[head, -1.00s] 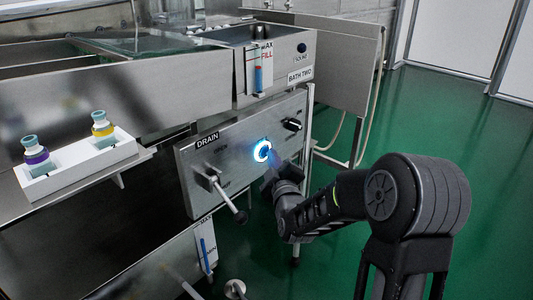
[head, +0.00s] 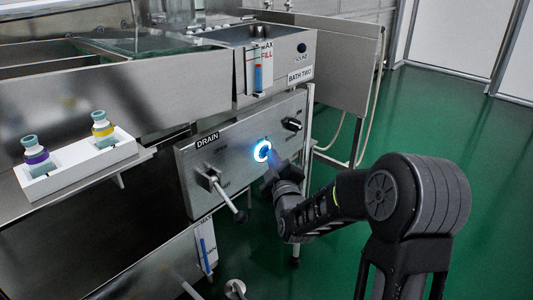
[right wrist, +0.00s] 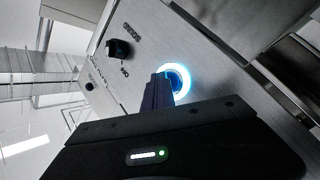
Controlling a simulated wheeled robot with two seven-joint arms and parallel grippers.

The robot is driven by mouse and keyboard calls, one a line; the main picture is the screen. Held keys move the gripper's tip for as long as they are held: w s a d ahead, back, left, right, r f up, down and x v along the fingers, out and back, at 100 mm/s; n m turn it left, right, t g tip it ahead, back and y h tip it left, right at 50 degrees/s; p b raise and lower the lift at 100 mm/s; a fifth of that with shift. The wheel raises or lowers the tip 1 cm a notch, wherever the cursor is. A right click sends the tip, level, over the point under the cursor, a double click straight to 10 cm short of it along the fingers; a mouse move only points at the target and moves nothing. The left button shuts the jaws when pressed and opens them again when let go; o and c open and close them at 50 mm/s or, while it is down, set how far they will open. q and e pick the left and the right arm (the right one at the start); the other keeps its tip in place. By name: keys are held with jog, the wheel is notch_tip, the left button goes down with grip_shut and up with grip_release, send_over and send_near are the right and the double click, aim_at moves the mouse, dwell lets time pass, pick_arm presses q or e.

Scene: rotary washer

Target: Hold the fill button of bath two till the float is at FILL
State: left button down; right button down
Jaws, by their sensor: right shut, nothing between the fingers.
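The fill button (head: 262,150) is a round button with a glowing blue-white ring on the steel front panel under the BATH TWO sign. It also shows in the right wrist view (right wrist: 181,75). My right gripper (head: 271,165) is shut and empty, its fingertips at the button and overlapping the ring's lower edge. The right wrist view shows the fingers (right wrist: 160,88) against the ring; the exact contact is hidden. The bath two gauge (head: 259,76) has a blue column with an orange-red float (head: 258,67) on top, a little below the red FILL mark. My left gripper is out of view.
A DRAIN lever (head: 226,193) sticks out left of the button, and a black knob (head: 292,124) sits to its upper right. A white rack (head: 80,168) with two bottles stands at the left. A lower gauge (head: 206,250) is below the panel. Green floor is clear at right.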

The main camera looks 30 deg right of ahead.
dwell(0.6)
jog(key=shift+s+d, duration=0.2)
jog(key=shift+s, duration=0.6)
jog(key=s, duration=0.1)
jog(key=s+d, duration=0.1)
jog(key=s, duration=0.2)
jog(key=shift+s+d+b, duration=0.25)
jog(key=shift+s+b, duration=0.05)
jog(key=shift+s, duration=0.1)
